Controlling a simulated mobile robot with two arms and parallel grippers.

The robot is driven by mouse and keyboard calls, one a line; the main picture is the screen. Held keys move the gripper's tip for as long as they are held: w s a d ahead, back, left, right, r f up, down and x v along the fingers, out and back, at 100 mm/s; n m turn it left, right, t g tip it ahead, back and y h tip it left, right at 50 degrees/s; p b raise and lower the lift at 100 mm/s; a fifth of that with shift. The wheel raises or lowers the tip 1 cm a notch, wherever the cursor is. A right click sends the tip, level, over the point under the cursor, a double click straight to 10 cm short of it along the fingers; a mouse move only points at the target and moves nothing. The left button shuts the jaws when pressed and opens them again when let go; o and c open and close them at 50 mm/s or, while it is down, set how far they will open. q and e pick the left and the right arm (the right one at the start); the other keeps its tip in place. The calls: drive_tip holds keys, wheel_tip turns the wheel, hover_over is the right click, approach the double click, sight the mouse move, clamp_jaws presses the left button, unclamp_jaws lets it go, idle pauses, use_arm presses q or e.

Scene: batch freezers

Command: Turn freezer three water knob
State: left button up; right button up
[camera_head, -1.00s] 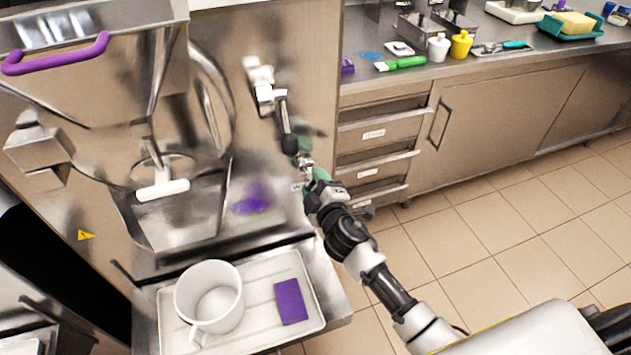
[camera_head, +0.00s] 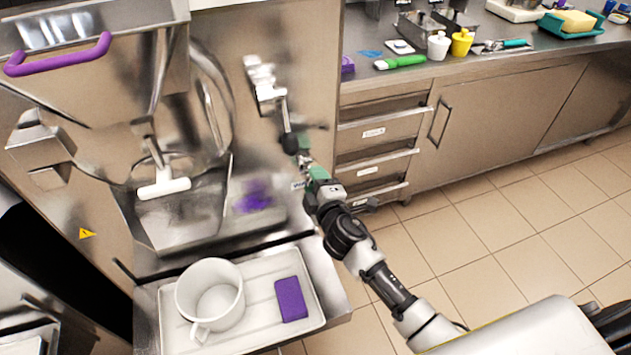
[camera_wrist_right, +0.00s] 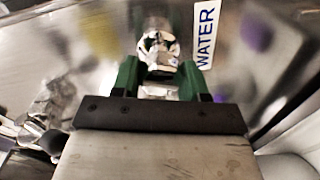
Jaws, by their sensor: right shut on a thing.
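The shiny metal water knob (camera_wrist_right: 158,45) is on the freezer front, between the two green fingers of my right gripper (camera_wrist_right: 160,75) in the right wrist view. The gripper is shut on it. A white label reading WATER (camera_wrist_right: 207,38) is just right of the knob in that view. In the head view my right gripper (camera_head: 305,163) reaches the lower right of the freezer front (camera_head: 275,150), and mostly hides the knob. My left gripper is not in view.
A black-tipped lever (camera_head: 288,130) is just above my right gripper. Below left, a tray (camera_head: 262,325) holds a white pitcher (camera_head: 212,295) and a purple sponge (camera_head: 291,299). Counter drawers (camera_head: 375,135) stand close on the right. Tiled floor (camera_head: 480,240) is open at the right.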

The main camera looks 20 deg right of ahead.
drive_tip(key=o, duration=0.9)
drive_tip(key=s, duration=1.1)
drive_tip(key=shift+d+r+b, duration=0.2)
drive_tip(key=shift+d+b, duration=0.05)
drive_tip(key=shift+b, duration=0.15)
